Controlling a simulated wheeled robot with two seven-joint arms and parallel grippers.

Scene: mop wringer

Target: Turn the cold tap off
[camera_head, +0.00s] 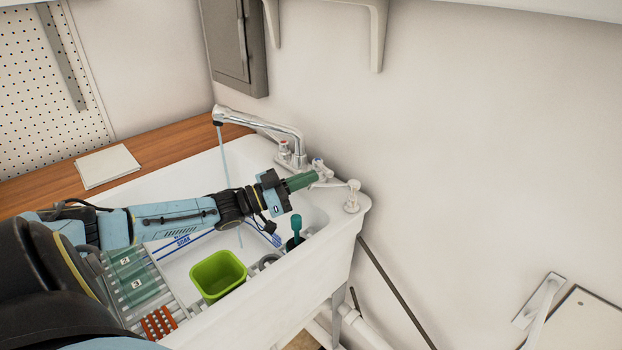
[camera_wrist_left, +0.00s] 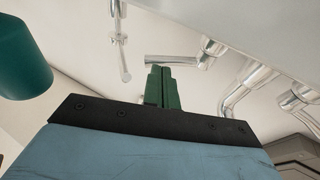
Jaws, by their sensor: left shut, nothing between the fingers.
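The chrome faucet (camera_head: 265,127) stands at the sink's back right, its spout reaching left. A thin stream of water (camera_head: 224,158) falls from the spout. One tap handle with a red mark (camera_head: 283,147) stands by the faucet base. The cold tap (camera_head: 319,167) is to its right, with a lever pointing right. My left gripper (camera_head: 316,177) is shut and empty, with its green fingers close to this lever. In the left wrist view, the fingertips (camera_wrist_left: 164,68) are close to a chrome lever (camera_wrist_left: 172,61); I cannot tell whether they touch. My right gripper is not in view.
The white sink (camera_head: 325,270) holds a green cup (camera_head: 218,275) and a teal-handled tool (camera_head: 296,225). The wall is close behind the taps. A wooden counter (camera_head: 165,148) runs along the left.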

